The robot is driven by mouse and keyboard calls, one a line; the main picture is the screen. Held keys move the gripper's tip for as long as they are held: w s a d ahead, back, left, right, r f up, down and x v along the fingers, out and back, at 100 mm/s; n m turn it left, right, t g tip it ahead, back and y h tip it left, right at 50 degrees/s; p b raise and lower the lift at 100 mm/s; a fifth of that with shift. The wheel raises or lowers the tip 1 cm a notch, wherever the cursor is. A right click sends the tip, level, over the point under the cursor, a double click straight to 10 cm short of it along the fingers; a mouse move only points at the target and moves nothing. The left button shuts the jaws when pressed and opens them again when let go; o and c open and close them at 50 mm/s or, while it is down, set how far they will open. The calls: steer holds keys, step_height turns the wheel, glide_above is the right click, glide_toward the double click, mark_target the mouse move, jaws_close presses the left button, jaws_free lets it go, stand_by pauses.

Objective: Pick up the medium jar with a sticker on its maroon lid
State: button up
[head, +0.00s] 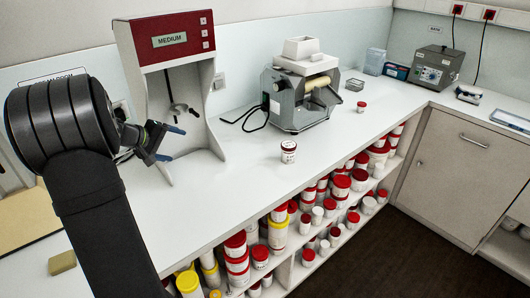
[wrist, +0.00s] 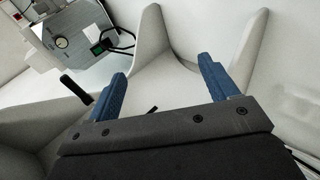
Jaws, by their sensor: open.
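A white jar (head: 289,152) stands upright on the counter, in front of the grey roller machine. Its lid top looks mostly white, with a dark reddish edge; small dark print shows on its body. A smaller white jar with a red lid (head: 361,107) stands farther back, right of the roller machine. My gripper (head: 170,143) is open and empty at the front of the red-topped machine marked MEDIUM, well left of both jars. In the wrist view, the blue fingers of my gripper (wrist: 163,67) are apart with nothing between them. Neither jar is clear in that view.
The MEDIUM machine (head: 172,42) stands beside my gripper. The roller machine (head: 300,95) stands behind the nearer jar, its black cable on the counter. Shelves below the counter hold several red-lidded and yellow-lidded jars (head: 278,232). The counter (head: 235,185) around the nearer jar is clear.

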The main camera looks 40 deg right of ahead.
steer(key=s+d+r+m+g+y, duration=0.1)
steer(key=s+d+m+g, duration=0.15)
steer(key=s+d, duration=0.45)
steer(key=s+d+m+g+y, duration=0.1)
steer(key=s+d+m+g, duration=0.2)
steer(key=d, duration=0.6)
steer(key=m+t+y, duration=0.4)
steer(key=m+t, duration=0.1)
steer(key=m, duration=0.5)
glide_toward(289, 144)
steer(key=x, duration=0.4)
steer(key=shift+w+d+f, duration=0.1)
steer(key=shift+f, duration=0.3)
steer(key=shift+n, duration=0.25)
steer(key=shift+x, duration=2.85)
steer(key=c, duration=1.1)
